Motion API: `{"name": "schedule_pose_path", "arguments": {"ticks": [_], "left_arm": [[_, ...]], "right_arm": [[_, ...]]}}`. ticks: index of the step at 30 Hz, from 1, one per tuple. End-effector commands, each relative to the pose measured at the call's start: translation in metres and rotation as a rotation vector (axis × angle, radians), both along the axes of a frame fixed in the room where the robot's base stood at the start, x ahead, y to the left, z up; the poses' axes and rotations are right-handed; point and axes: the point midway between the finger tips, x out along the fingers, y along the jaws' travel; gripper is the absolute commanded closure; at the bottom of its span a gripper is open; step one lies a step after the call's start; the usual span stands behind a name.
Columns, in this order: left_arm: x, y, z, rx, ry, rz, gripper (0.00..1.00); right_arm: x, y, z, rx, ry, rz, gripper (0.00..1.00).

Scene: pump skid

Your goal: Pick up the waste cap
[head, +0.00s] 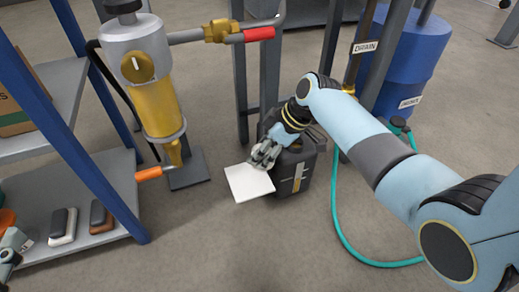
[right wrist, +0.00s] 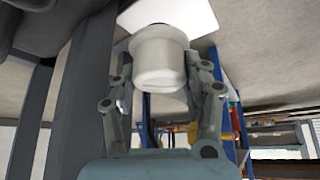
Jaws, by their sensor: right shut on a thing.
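The waste cap (right wrist: 160,60) looks like a white, round, stepped piece in the right wrist view. My right gripper (right wrist: 160,78) is shut on it, with one finger on each side. In the head view the right gripper (head: 264,156) is beside the dark waste can (head: 296,172), above the inner edge of a white square sheet (head: 248,184). The cap is hidden there by the fingers. A small part of what looks like my left gripper (head: 10,254) shows at the lower left edge; its fingertips cannot be made out.
A blue-posted shelf (head: 95,185) stands at left. A yellow pump column (head: 160,105) is behind it. Dark grey posts (head: 268,75) and a blue drum (head: 408,65) are at the back. A teal hose (head: 342,222) loops over the floor. The front middle floor is clear.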

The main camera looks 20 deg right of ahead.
Motion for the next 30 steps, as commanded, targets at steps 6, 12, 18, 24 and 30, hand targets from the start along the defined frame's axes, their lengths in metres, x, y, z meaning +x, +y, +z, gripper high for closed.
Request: {"name": "schedule_pose_path", "arguments": {"ticks": [6, 12, 18, 24, 30], "left_arm": [[-0.034, 0.006, -0.053, 0.000, 0.237, 0.026, 0.29], [-0.077, 0.013, -0.101, 0.003, 0.557, 0.061, 0.29], [-0.070, 0.017, -0.094, 0.010, 0.771, 0.082, 0.29], [-0.070, 0.018, -0.079, 0.018, 0.930, 0.091, 0.29], [-0.076, 0.018, -0.069, 0.022, 1.028, 0.093, 0.29]], "right_arm": [[-0.007, -0.010, 0.011, 0.001, -0.003, 0.000, 0.91], [-0.022, -0.030, 0.030, -0.003, -0.007, 0.000, 0.91], [-0.041, -0.053, 0.047, -0.002, -0.006, 0.001, 0.91], [-0.056, -0.071, 0.060, 0.000, -0.004, 0.000, 0.91], [-0.066, -0.082, 0.066, 0.001, -0.003, 0.000, 0.91]]}}
